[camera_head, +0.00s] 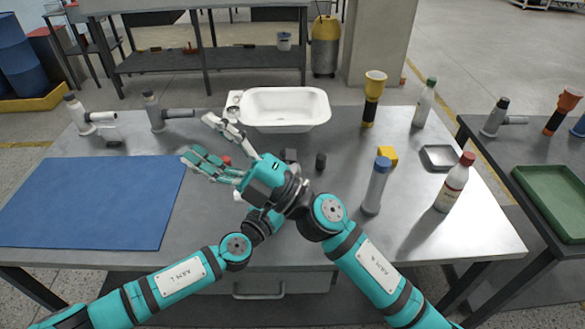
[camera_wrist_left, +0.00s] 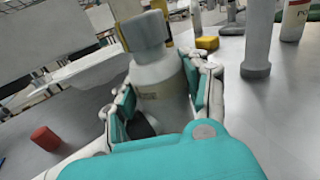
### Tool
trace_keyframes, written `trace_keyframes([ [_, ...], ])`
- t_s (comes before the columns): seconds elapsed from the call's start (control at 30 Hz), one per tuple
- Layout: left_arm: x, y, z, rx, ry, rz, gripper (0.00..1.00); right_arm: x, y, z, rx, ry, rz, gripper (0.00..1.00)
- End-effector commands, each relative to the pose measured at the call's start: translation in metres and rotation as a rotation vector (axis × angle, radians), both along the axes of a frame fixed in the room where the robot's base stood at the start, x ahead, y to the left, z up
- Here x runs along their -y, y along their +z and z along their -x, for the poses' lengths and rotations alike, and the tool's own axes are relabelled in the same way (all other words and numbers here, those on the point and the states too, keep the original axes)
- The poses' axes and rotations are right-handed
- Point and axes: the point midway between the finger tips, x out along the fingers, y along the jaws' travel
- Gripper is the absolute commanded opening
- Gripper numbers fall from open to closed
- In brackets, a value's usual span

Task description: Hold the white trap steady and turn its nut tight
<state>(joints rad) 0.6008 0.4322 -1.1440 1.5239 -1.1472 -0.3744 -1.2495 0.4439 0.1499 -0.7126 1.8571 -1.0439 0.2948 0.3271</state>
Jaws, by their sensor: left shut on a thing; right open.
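My left gripper (camera_wrist_left: 160,97) is shut on a white bottle-shaped body with a grey top, which looks like the white trap (camera_wrist_left: 158,75). The trap stands between the teal finger pads in the left wrist view. In the head view this gripper and the trap are mostly hidden behind my right wrist. I cannot clearly tell the nut from the grey top (camera_wrist_left: 142,32). My right gripper (camera_head: 197,138) is open and empty, its fingers spread up and left above the table. Another white trap-like piece (camera_head: 78,112) with a grey top stands at the table's far left.
A white basin (camera_head: 285,126) sits at the back. A red cylinder (camera_wrist_left: 45,138) lies near the left gripper.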

Motion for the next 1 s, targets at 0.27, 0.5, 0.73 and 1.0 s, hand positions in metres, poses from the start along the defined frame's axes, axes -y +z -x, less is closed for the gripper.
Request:
trace_keyframes([
  [0.27, 0.0, 0.0, 0.0, -0.001, -0.001, 0.0, 0.09, 0.118, -0.084, -0.048, -0.732, -0.332, -0.506, 0.59],
  [0.5, 0.0, 0.0, 0.0, -0.001, -0.001, 0.001, 0.09, 0.155, -0.166, -0.027, -1.091, -0.479, -0.702, 0.59],
  [0.73, 0.0, 0.0, 0.0, 0.0, -0.001, 0.0, 0.09, 0.155, -0.185, -0.024, -1.167, -0.505, -0.739, 0.59],
  [1.0, 0.0, 0.0, 0.0, 0.001, -0.001, 0.001, 0.09, 0.145, -0.183, -0.072, -1.163, -0.505, -0.736, 0.59],
])
